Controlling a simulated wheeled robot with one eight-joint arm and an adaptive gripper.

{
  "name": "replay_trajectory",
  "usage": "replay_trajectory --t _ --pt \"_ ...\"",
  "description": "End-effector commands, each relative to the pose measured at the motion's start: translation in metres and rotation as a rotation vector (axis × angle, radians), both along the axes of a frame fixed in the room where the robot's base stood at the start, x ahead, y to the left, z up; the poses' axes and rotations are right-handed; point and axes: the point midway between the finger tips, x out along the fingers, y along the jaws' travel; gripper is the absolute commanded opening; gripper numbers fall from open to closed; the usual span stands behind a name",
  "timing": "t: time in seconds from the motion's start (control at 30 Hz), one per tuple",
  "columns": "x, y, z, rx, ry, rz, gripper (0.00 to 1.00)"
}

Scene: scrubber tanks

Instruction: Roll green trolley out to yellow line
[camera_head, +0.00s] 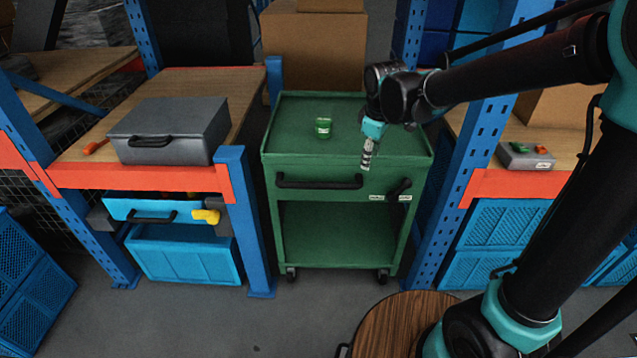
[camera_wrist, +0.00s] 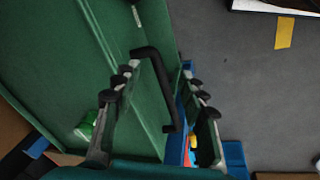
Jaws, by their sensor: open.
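The green trolley (camera_head: 290,220) stands between two blue rack uprights, with an open lower shelf and casters on the floor. A long black bar handle (camera_head: 318,181) runs across its front. My gripper (camera_head: 366,165) points down near the handle's right end, at the trolley's front edge. In the wrist view the open fingers (camera_wrist: 160,97) lie either side of the black handle (camera_wrist: 168,85) as seen from above; contact cannot be told. A yellow patch (camera_wrist: 284,33) lies on the grey floor in the wrist view; whether it is part of the yellow line cannot be told.
A green cup (camera_head: 323,128) stands on the trolley top. A black lever (camera_head: 400,190) sits at the front right. A grey case (camera_head: 170,130) rests on the left bench. A round wooden top (camera_head: 400,318) is at the lower centre.

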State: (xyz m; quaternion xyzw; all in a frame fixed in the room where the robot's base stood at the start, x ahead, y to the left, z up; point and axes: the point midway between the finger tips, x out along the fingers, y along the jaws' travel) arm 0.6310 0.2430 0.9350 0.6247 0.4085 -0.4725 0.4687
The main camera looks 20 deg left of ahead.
Motion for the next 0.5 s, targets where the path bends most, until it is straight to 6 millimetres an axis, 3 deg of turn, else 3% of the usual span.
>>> replay_trajectory --t 0.03,0.2,0.33,0.5 --pt "-0.001 0.032 0.005 -0.021 0.002 0.096 0.42" --pt "-0.011 0.108 0.017 -0.083 0.004 0.355 0.42" --pt "-0.019 0.139 0.021 -0.107 0.004 0.461 0.42" --pt "-0.020 0.149 0.017 -0.117 0.004 0.498 0.42"
